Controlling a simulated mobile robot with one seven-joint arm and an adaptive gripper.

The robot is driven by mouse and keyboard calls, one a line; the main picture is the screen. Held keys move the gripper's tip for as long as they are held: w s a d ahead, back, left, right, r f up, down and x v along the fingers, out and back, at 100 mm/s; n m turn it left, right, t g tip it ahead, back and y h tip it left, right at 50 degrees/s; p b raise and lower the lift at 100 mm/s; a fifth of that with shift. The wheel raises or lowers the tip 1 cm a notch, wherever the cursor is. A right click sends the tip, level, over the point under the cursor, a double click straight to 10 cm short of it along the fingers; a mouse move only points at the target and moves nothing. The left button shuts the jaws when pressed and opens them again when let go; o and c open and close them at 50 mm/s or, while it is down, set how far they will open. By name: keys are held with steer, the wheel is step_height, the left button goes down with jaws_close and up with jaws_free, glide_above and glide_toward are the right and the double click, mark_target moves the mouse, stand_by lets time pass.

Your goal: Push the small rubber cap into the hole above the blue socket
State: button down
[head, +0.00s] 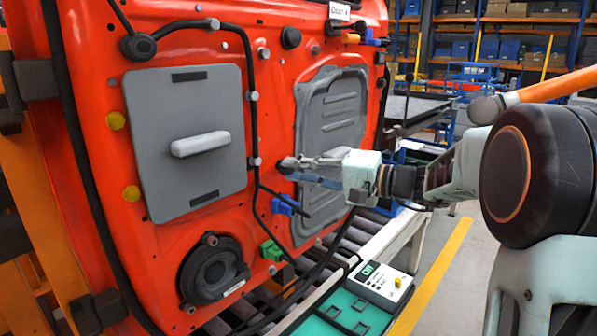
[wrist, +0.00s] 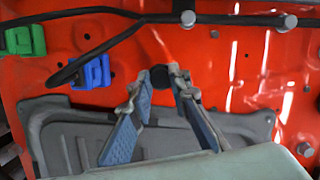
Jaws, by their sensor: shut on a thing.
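The red door panel (head: 225,50) stands upright before me. The blue socket (head: 285,205) sits on its face, and it also shows in the wrist view (wrist: 90,74). My gripper (head: 287,165) reaches the panel just above the blue socket. In the wrist view its two fingertips (wrist: 160,80) close on a small dark round cap (wrist: 158,76), right of the blue socket. The cap lies close in front of the red surface. I cannot tell whether it touches. No open hole shows near the cap; the fingers and cap cover that spot.
A green socket (head: 270,250) sits below the blue one. A black cable (head: 254,110) runs down the panel beside my gripper. A grey recessed plate (head: 332,105) lies behind my fingers. A grey cover with a handle (head: 185,140) is at left. A roller conveyor (head: 345,240) runs below.

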steer(key=shift+b+x, duration=0.35)
steer(key=shift+x, duration=0.5)
stand_by(0.5)
steer(key=c, duration=1.7)
jaws_free()
steer(key=shift+w, duration=0.15)
steer(key=shift+c, duration=0.2)
steer(key=shift+d, duration=0.1)
steer(key=v, duration=2.3)
